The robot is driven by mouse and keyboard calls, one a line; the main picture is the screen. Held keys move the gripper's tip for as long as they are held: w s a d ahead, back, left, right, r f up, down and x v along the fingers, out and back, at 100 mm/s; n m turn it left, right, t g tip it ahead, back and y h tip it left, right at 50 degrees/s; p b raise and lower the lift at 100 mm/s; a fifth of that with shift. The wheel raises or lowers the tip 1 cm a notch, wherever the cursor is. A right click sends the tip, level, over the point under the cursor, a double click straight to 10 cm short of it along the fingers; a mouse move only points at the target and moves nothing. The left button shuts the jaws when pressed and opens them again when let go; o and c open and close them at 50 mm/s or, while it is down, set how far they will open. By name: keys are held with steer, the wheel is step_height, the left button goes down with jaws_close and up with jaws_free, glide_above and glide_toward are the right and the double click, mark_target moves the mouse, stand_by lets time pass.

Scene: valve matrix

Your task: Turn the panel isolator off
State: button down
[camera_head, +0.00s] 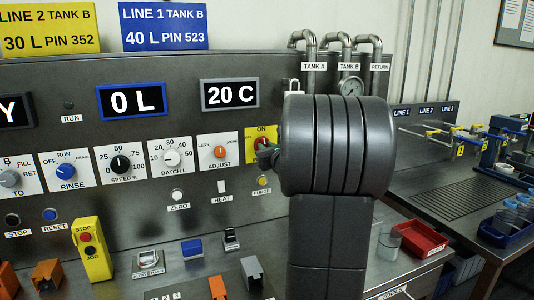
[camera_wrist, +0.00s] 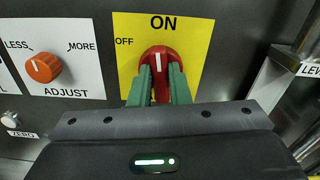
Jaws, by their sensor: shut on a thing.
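The panel isolator is a red rotary knob (camera_wrist: 158,58) on a yellow plate (camera_wrist: 195,45) marked ON at the top and OFF at the left. Its white pointer line stands upright, toward ON. My gripper (camera_wrist: 159,78) has its green fingers closed on both sides of the knob in the wrist view. In the head view the yellow plate (camera_head: 251,148) is partly hidden by my arm, and my gripper (camera_head: 264,152) reaches the knob from the right. The knob's lower part is hidden by the fingers.
An orange ADJUST knob (camera_wrist: 43,67) is left of the isolator. A white ZERO button (camera_head: 178,196) and a yellow PURGE button (camera_head: 264,181) sit below. A metal bracket or pipe (camera_wrist: 285,75) stands at the right in the wrist view. A red tray (camera_head: 424,238) is on the bench.

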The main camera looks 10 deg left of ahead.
steer(key=shift+s+a+f+n+b, duration=0.1)
steer(key=shift+f+n+b, duration=0.05)
steer(key=shift+n+b, duration=2.4)
steer(key=shift+a+f+n+b, duration=0.1)
steer(key=shift+n+b, duration=2.2)
steer(key=shift+n, duration=0.5)
steer(key=shift+s+a+f+n+b, duration=0.1)
steer(key=shift+f+n+b, duration=0.05)
steer(key=shift+n+b, duration=2.4)
steer(key=shift+n, duration=0.3)
steer(key=c, duration=1.4)
jaws_free()
steer(key=shift+o, duration=0.2)
steer(key=shift+d, duration=0.15)
